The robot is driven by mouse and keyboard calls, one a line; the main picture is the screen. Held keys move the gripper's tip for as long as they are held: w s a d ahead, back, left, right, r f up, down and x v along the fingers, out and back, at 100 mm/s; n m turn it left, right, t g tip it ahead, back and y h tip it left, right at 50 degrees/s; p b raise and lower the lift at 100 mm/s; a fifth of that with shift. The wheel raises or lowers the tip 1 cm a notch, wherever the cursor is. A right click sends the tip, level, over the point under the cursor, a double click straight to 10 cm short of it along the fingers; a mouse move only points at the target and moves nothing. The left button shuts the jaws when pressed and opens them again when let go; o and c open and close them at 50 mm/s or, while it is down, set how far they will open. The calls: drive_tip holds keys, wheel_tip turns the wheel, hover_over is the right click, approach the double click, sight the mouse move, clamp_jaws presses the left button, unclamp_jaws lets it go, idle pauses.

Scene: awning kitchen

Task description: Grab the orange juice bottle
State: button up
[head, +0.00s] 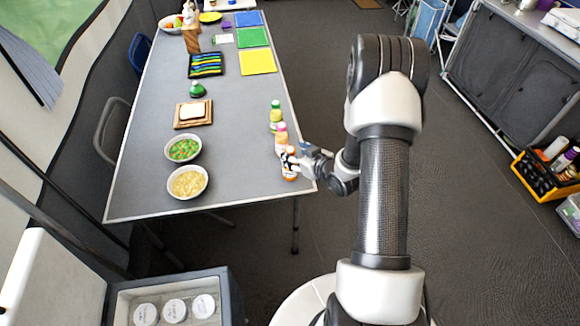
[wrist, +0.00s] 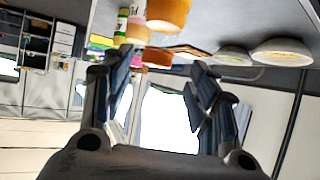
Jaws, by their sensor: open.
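The orange juice bottle (head: 289,173), orange with a white and dark label, stands upright near the right edge of the grey table in the head view. It is the nearest in a row of three bottles. My gripper (head: 303,161) is right beside it, on its right. I cannot tell if they touch. In the wrist view my gripper (wrist: 160,60) is open with nothing between its fingers. An orange bottle part (wrist: 168,12) shows at the top, beyond the fingertips; the rest is cut off.
A pink bottle (head: 281,141) and a green bottle (head: 275,117) stand just behind. Left on the table (head: 240,172) are a bowl of yellow food (head: 187,182), a bowl of green food (head: 184,148) and a wooden board (head: 181,123). The middle of the table is clear.

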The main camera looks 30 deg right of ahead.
sight(291, 151)
drive_tip(key=x, duration=0.2)
drive_tip(key=b+x, duration=0.1)
drive_tip(key=x, duration=0.2)
drive_tip(key=shift+s+d+f+b, duration=0.1)
drive_tip(key=shift+d+b, duration=0.1)
drive_tip(key=shift+b, duration=0.1)
drive_tip(key=shift+c, duration=0.6)
clamp_jaws()
